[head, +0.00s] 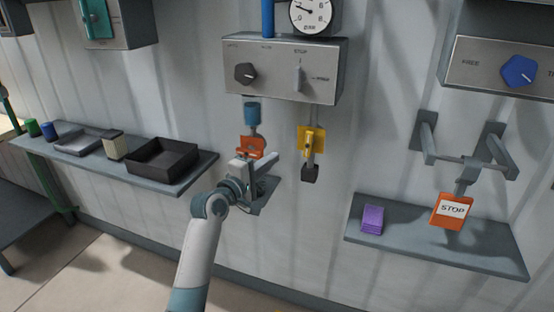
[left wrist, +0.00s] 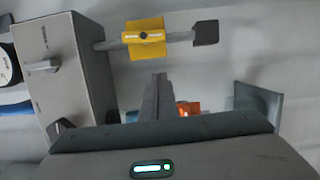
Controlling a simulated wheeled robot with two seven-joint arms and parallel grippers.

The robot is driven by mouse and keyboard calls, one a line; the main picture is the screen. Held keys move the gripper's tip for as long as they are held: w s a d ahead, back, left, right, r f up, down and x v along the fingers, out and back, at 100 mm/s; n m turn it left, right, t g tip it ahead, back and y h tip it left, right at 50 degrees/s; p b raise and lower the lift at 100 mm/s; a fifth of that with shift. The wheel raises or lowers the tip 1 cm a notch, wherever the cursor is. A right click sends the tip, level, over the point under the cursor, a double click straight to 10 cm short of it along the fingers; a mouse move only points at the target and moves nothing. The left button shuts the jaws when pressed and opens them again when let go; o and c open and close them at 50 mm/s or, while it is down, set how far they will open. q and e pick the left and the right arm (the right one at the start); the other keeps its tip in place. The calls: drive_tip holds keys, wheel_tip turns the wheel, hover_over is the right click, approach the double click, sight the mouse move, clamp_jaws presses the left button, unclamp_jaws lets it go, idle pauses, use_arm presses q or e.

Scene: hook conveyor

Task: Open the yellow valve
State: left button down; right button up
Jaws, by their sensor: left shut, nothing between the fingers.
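The yellow valve (head: 304,137) sits on a short vertical pipe below the grey control box, with a dark cap (head: 310,174) at the pipe's lower end. A narrow yellow lever lies over its yellow plate, roughly in line with the pipe. In the left wrist view the yellow valve (left wrist: 145,51) is at the top, past my fingertips. My left gripper (head: 274,157) is shut and empty, to the left of the valve and slightly below it, apart from it. Its closed fingers (left wrist: 158,80) point toward the valve in the wrist view. My right gripper is not in view.
An orange valve (head: 246,146) hangs on the pipe to the left, close behind my gripper. The control box (head: 272,75) with knobs is above.

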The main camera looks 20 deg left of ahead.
use_arm(q)
drive_tip(key=b+v, duration=0.1)
drive_tip(key=v, duration=0.3)
drive_tip(key=shift+s+a, duration=0.1)
drive_tip(key=shift+s, duration=0.1)
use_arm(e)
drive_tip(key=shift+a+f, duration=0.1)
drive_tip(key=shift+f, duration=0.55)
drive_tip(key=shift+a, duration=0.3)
